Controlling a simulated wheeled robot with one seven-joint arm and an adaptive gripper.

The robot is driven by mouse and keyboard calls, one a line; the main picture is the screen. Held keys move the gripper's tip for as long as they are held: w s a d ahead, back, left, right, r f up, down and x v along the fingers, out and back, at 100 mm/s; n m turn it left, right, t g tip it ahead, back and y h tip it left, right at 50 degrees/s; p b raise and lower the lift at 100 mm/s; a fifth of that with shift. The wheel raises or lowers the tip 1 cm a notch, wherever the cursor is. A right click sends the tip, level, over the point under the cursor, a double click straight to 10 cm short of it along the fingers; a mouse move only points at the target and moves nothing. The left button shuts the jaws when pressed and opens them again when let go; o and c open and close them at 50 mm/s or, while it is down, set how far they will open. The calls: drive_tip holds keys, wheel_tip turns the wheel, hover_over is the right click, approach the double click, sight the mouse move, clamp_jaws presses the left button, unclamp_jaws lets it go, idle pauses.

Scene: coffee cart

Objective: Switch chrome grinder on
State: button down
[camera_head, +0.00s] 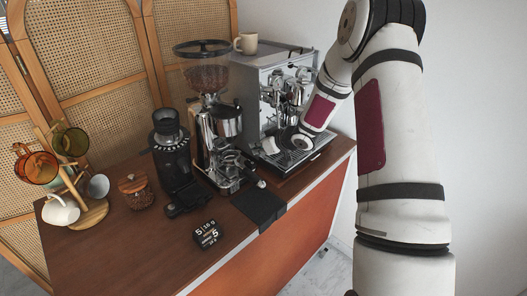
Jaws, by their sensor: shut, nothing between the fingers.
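The chrome grinder (203,144) stands on the wooden counter left of the espresso machine. It has a polished body and a clear hopper (205,77) with beans under a dark lid. Its switch cannot be made out at this size.
The espresso machine (262,84) has a cup (246,43) on top. A black grinder (171,157) stands left of the chrome one. A bean jar (135,190), a mug tree (92,212), a black display (208,234) and a dark mat (260,207) are nearby. The front-left counter is clear.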

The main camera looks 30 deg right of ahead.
drive_tip(key=v, duration=0.9)
drive_tip(key=shift+a, duration=0.1)
drive_tip(key=b, duration=0.1)
drive_tip(key=w+b, duration=0.1)
drive_tip(key=b, duration=0.1)
drive_tip(key=shift+w+a+r, duration=0.1)
drive_tip(key=shift+a+r, duration=0.05)
drive_tip(key=shift+a, duration=0.05)
drive_tip(key=shift+r, duration=0.15)
